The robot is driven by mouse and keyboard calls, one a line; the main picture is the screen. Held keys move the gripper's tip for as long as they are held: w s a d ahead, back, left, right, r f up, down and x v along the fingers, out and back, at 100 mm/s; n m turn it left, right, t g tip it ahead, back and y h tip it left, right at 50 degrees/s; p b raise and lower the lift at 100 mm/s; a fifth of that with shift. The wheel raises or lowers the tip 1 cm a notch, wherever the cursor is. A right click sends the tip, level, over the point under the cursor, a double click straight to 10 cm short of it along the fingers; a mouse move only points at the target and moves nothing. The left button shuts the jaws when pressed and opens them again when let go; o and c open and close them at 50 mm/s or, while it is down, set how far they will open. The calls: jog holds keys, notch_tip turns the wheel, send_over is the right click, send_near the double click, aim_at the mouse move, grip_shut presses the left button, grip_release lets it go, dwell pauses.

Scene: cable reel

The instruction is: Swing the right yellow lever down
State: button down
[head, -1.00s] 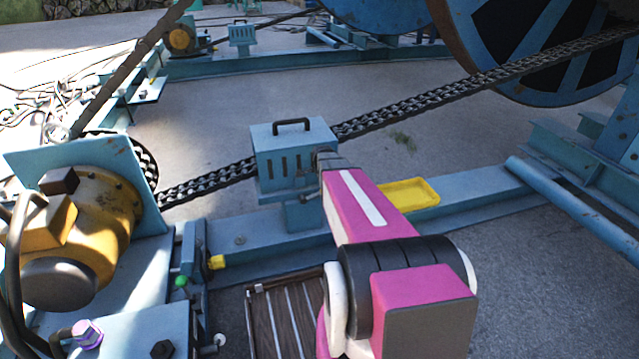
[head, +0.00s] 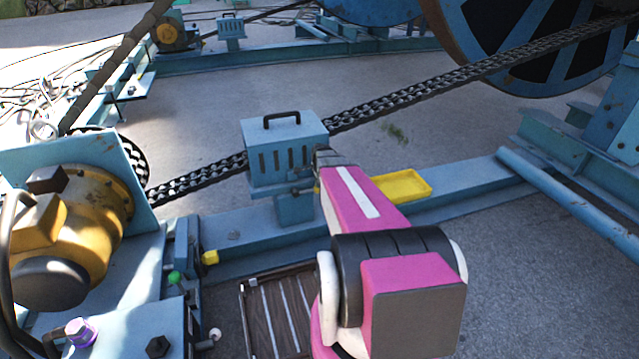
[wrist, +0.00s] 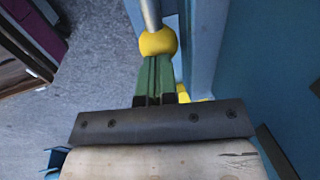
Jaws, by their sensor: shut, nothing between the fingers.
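In the wrist view, a yellow ball knob (wrist: 158,43) sits on the end of a grey metal rod (wrist: 151,14), the lever. My gripper (wrist: 157,62) has its two green fingers shut together, with nothing between them. The fingertips are right at the knob and overlap its near edge in the picture; I cannot tell if they touch. In the head view, my pink arm hides the gripper beside the blue box (head: 287,150). A small yellow bit (head: 316,190) shows between the box and my arm, perhaps the knob.
A yellow tray (head: 402,186) lies on the blue beam (head: 468,184) right of my arm. A yellow motor (head: 75,225) and another small yellow piece (head: 209,257) are at left. A blue wall stands close on the wrist view's right.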

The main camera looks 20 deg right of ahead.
jog(key=shift+d+f, duration=0.15)
jog(key=shift+f, duration=0.3)
jog(key=d+v, duration=0.2)
jog(key=v, duration=1.2)
jog(key=shift+w+d+r, duration=0.15)
jog(key=shift+d+r, duration=0.15)
jog(key=s+a+f+n+g, duration=0.1)
jog(key=s+a+f+n, duration=0.1)
jog(key=s+a+n, duration=0.6)
jog(key=s+a+f+n+g, duration=0.1)
jog(key=s+a+f+n, duration=0.1)
jog(key=s+a+n, duration=0.7)
jog(key=shift+s+a+n, duration=0.35)
jog(key=shift+a+n, duration=0.15)
jog(key=shift+a, duration=0.35)
